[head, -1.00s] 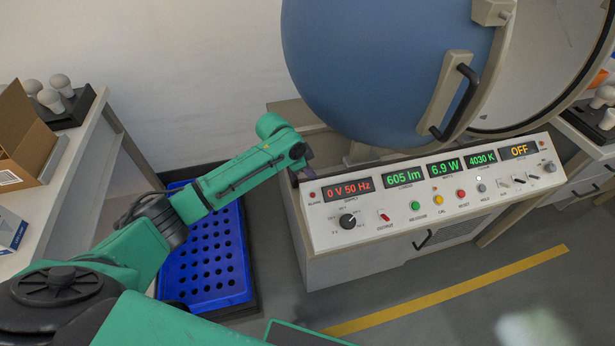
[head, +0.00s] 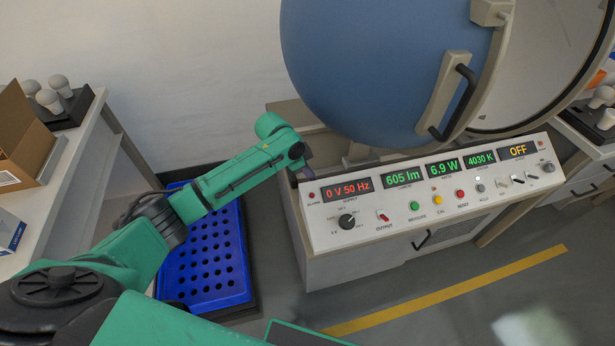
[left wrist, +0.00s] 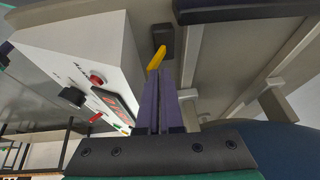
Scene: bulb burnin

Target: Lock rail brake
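A yellow lever (left wrist: 157,58) on a small black block (left wrist: 162,40) shows in the left wrist view, below the sphere's rail frame. It is tilted and looks like the rail brake. My left gripper (left wrist: 160,72) has its two purple fingers side by side, with only a thin line between them. Their tips are right at the lever; whether they touch it I cannot tell. In the head view my left gripper (head: 307,172) is mostly hidden at the left end of the control console (head: 345,215). The lever is hidden there. My right gripper is out of view.
The big blue sphere (head: 385,70) stands above and behind the console, its door (head: 545,60) at the right. A blue perforated tray (head: 205,260) lies on the floor below my left arm. A bench with a cardboard box (head: 25,140) is at the left.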

